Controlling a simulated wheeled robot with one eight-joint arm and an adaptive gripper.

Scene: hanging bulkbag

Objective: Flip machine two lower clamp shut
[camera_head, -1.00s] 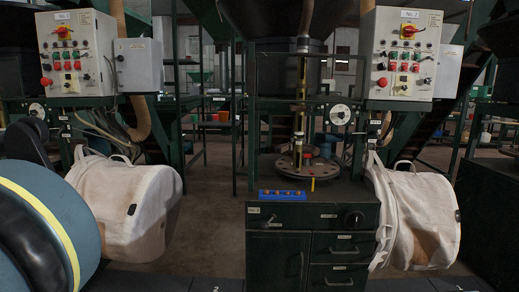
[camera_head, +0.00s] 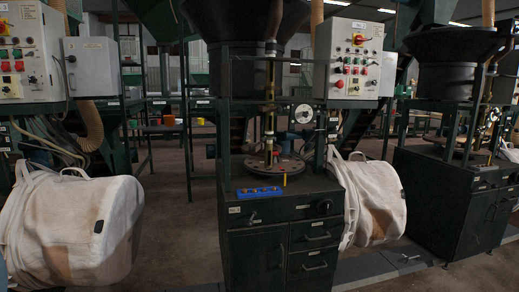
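Machine two's control panel (camera_head: 350,60) stands right of centre in the head view, with red and green buttons. Below it a white bulk bag (camera_head: 372,203) hangs tilted beside the green cabinet (camera_head: 275,215). The place where the bag meets the machine is dark and small. I cannot make out the lower clamp there, nor whether it is open or shut. My gripper is not in view.
Another white bag (camera_head: 75,235) bulges at the lower left, under machine one's panel (camera_head: 28,55). A blue tray (camera_head: 259,194) lies on the cabinet top by a round plate (camera_head: 275,165). Another dark cabinet (camera_head: 470,195) stands at right. Floor is clear between left bag and middle cabinet.

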